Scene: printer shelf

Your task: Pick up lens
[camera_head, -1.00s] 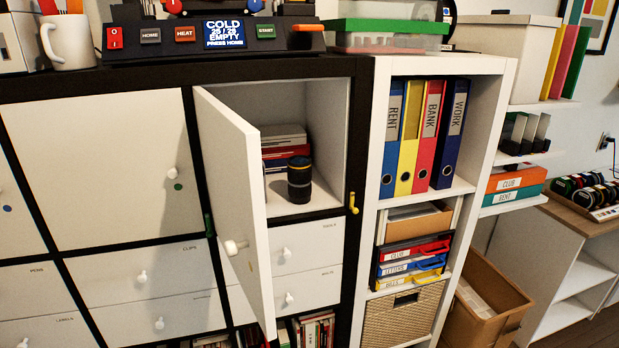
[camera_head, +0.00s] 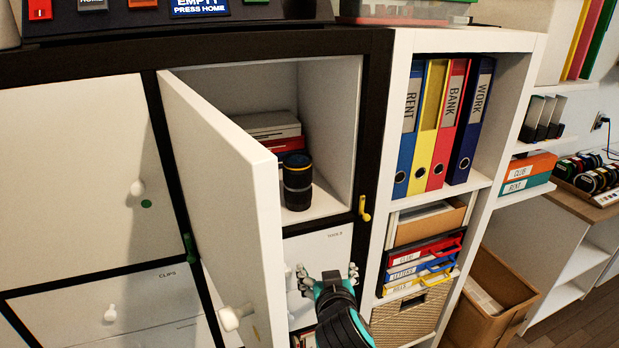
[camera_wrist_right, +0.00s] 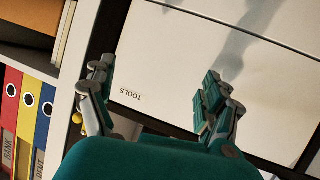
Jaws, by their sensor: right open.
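The lens (camera_head: 297,181) is a black upright cylinder with a thin yellowish ring. It stands near the front of an open cabinet compartment in the head view, in front of a small stack of books or boxes. My right gripper (camera_head: 327,278) is open and empty, below the lens and in front of the TOOLS drawer. In the right wrist view its two fingers (camera_wrist_right: 155,95) are spread apart before the TOOLS drawer front (camera_wrist_right: 160,65); the lens does not show there. My left gripper is not in view.
The compartment's white door (camera_head: 225,190) stands swung open at the left of the lens. A yellow hook (camera_head: 365,208) sits on the dark frame at the right. Binders (camera_head: 440,125) fill the shelf further right. A cardboard box (camera_head: 490,295) stands at the lower right.

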